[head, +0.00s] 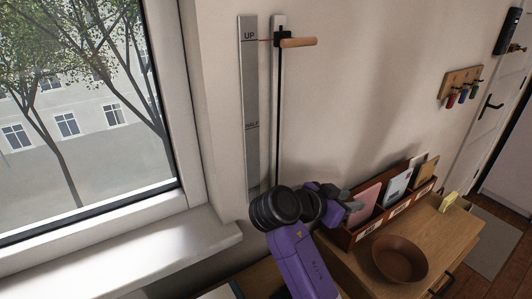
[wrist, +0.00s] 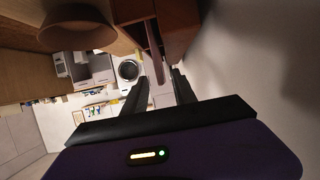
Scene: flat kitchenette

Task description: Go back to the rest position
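My purple arm rises from the bottom of the head view, bent at a dark round joint. My gripper (head: 350,206) is at the left end of the reddish-brown organizer (head: 343,238), close to the pink folder in it; I cannot tell whether they touch. In the wrist view my gripper (wrist: 160,82) has its two dark fingers apart, with nothing seen held between them. The wooden handle (head: 298,42) on the vertical wall rail is level with the "UP" mark, well above my gripper and apart from it.
The organizer holds several upright folders and stands on a wooden cabinet with a brown bowl (head: 400,259). A yellow block (head: 448,201) is at the cabinet's far end. A window and its white sill (head: 150,250) are at left. A key rack (head: 461,83) hangs at right.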

